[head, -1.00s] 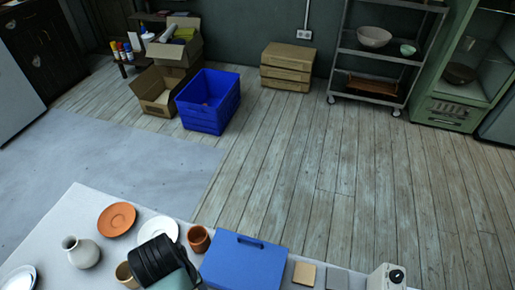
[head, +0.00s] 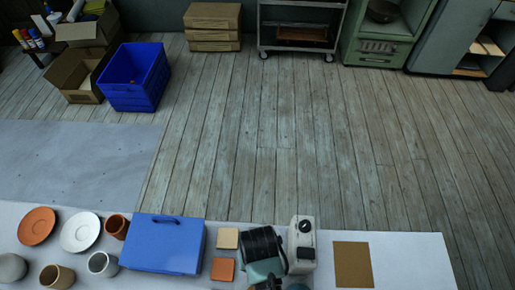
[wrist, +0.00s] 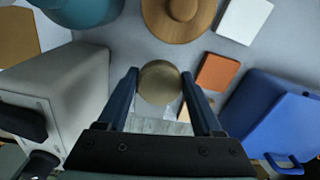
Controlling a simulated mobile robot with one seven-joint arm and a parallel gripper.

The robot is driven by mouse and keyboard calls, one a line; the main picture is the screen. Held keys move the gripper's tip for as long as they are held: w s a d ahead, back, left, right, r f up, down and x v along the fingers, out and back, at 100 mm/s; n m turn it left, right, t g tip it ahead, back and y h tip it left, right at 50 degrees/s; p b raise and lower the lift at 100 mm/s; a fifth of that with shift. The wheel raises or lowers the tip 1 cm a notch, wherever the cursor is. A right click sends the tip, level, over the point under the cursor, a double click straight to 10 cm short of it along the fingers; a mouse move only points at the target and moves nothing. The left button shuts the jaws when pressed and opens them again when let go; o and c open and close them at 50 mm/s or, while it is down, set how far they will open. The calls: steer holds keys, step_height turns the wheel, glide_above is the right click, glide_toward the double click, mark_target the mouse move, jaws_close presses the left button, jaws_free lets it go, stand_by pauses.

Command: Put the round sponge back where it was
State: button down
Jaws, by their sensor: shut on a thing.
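The round sponge (wrist: 159,83) is a tan, olive-brown disc in the wrist view. My gripper (wrist: 160,86) is shut on it, with one dark blue finger at each side. In the head view my forearm reaches down to the bottom edge of the picture, between the pale tile and the white device. The fingers and sponge cannot be made out there. In the wrist view the sponge shows in front of the grey table. I cannot tell its height above the table.
A white device with a black knob (head: 302,244) stands right of my arm. A brown square (head: 353,264) lies further right. A pale tile (head: 228,238), an orange tile (head: 222,269) and a blue box (head: 163,244) are left. A wooden disc with a knob (wrist: 183,15) is near the sponge.

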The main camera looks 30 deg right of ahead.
steer(key=shift+f, duration=2.4)
steer(key=shift+f, duration=0.15)
steer(key=shift+c, duration=0.2)
jaws_free()
step_height(320, 180, up, 12)
steer(key=shift+r+p, duration=0.2)
steer(key=shift+p, duration=0.15)
